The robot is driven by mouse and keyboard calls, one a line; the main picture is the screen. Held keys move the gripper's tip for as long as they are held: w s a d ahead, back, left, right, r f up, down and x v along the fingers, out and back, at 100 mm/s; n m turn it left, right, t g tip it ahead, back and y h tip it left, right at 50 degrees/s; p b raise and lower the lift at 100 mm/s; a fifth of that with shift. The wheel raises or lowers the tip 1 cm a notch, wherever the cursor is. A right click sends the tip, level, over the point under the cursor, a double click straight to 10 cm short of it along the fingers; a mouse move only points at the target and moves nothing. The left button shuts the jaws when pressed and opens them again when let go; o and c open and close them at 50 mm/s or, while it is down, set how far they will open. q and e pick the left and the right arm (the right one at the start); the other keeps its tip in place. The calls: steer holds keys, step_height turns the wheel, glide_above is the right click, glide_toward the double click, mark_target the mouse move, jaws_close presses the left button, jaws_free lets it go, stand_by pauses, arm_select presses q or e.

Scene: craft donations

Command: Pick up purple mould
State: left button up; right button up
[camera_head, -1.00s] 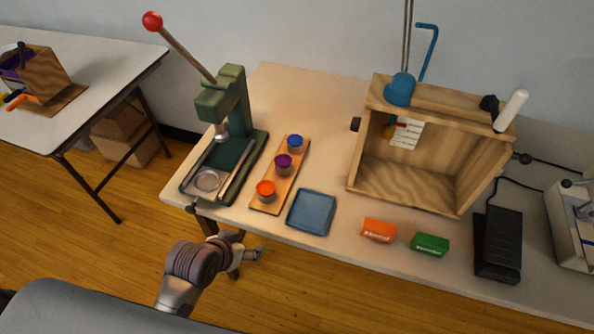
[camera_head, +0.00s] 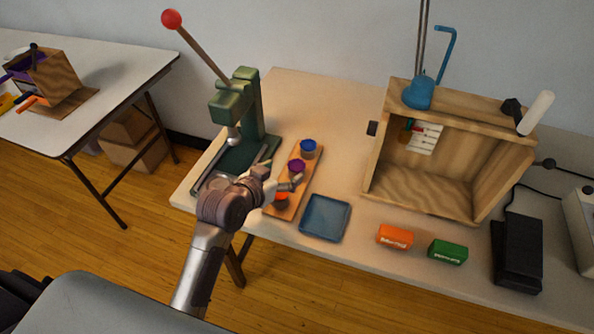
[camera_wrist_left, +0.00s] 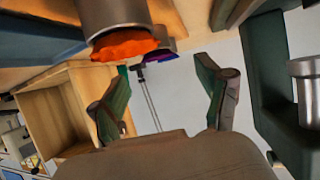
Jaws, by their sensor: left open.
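The purple mould (camera_head: 297,166) is a small round cup in the middle of a wooden strip (camera_head: 286,213). A blue mould (camera_head: 309,147) stands behind it and an orange mould (camera_head: 282,198) in front, partly hidden by my left gripper. My left gripper (camera_head: 281,176) is open and empty, its fingers close to the purple mould on its near left side. In the left wrist view, the purple mould (camera_wrist_left: 161,56) shows partly behind the large orange mould (camera_wrist_left: 124,45), above the space between my open fingers (camera_wrist_left: 165,95). My right gripper is out of view.
A green press (camera_head: 233,106) with a red-knobbed lever stands just left of the strip. A blue tray (camera_head: 325,218) lies to its right. An orange box (camera_head: 395,237), a green box (camera_head: 448,251) and a wooden case (camera_head: 415,193) are further right.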

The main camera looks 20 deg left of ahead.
mark_target(296, 168)
arm_select(q)
steer(key=x, duration=0.4)
steer(key=f+x, duration=0.1)
steer(key=x, duration=0.1)
steer(key=shift+d, duration=0.2)
steer(key=c, duration=1.3)
steer(key=shift+c, duration=0.2)
steer(key=shift+r, duration=0.1)
